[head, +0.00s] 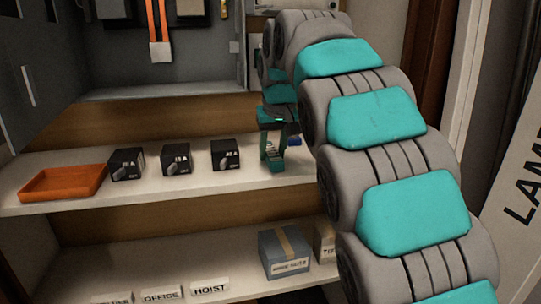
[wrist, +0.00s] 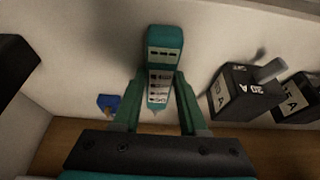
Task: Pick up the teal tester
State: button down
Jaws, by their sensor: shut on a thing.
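The teal tester (wrist: 164,58) is a small teal block with a pale labelled face and dark markings, seen between my fingers in the wrist view. My gripper (wrist: 158,88) is shut on it, with one green finger on each side. In the head view the tester (head: 271,148) shows at the right end of the upper shelf, partly covered by my gripper (head: 274,155). I cannot tell whether its lower end touches the shelf.
Black breaker blocks marked with amp ratings (head: 176,159) and an orange tray (head: 63,183) stand left on the upper shelf (head: 150,196). A small blue item (wrist: 108,102) lies close to my gripper. A box (head: 284,252) and name labels (head: 210,287) are on the lower shelf.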

aim_at(271, 150)
jog(key=shift+r, duration=1.75)
jog(key=s+d+r, duration=0.1)
jog(key=s, duration=1.5)
jog(key=shift+d+r, duration=0.25)
jog(key=shift+d, duration=0.1)
